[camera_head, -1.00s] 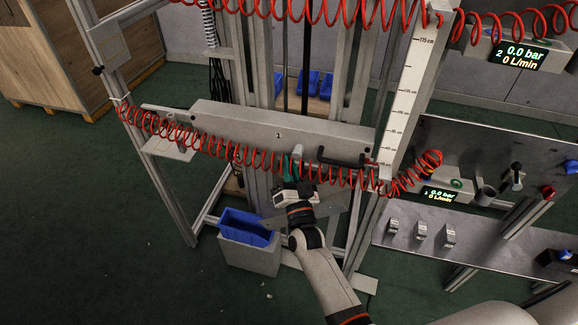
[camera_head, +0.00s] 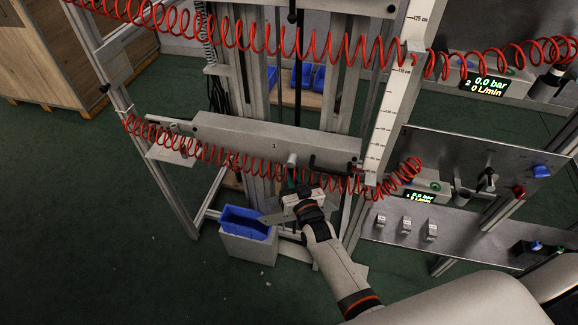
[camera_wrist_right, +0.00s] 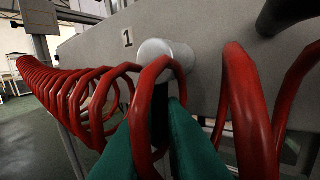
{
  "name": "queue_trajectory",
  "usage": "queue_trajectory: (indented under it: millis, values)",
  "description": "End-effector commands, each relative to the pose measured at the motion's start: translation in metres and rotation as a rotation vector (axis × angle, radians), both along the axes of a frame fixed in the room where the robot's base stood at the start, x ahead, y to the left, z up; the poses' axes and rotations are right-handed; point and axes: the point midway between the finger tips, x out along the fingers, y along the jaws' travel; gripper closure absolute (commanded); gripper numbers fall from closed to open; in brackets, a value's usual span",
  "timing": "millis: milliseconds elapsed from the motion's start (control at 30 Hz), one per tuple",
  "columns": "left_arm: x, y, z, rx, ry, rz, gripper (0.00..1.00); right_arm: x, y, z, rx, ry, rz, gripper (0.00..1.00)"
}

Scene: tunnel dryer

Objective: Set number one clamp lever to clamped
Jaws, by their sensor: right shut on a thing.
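The number one clamp lever shows as a pale grey rounded knob (camera_head: 291,159) on the front of the beam marked 1 (camera_head: 230,138). In the right wrist view the knob (camera_wrist_right: 166,52) stands just beyond my fingertips, to the right of the printed 1. My right gripper (camera_head: 291,180) is at the lever, below the knob. Its green fingers (camera_wrist_right: 172,125) are shut on the dark shaft of the lever, which is partly hidden by a red hose coil. My left gripper is not in view.
A red coiled hose (camera_wrist_right: 90,98) runs along the beam, with loops across my right fingers. A black handle (camera_head: 330,166) is right of the lever. A blue bin (camera_head: 245,222) stands below left. A valve panel (camera_head: 470,160) is at the right.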

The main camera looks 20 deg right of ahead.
Motion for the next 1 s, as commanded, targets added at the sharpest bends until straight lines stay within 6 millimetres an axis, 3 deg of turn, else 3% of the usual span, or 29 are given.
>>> queue_trajectory:
  millis: [33, 233, 800, 833, 900, 1000]
  values:
    - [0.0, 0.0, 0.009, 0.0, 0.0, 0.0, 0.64, -0.002, -0.001, 0.002, -0.021, 0.021, 0.0, 1.0]
    - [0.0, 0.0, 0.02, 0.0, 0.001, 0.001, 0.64, -0.003, -0.003, 0.0, -0.084, 0.064, 0.001, 1.0]
    - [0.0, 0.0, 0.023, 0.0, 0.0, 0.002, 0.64, -0.004, -0.004, -0.003, -0.117, 0.087, 0.001, 1.0]
    - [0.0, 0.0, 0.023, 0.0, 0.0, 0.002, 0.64, -0.004, -0.004, -0.003, -0.117, 0.087, 0.001, 0.88]
    - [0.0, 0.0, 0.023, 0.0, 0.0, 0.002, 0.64, -0.004, -0.004, -0.003, -0.116, 0.086, 0.0, 0.77]
    - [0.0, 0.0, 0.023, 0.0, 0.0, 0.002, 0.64, -0.004, -0.004, -0.002, -0.116, 0.084, 0.0, 0.68]
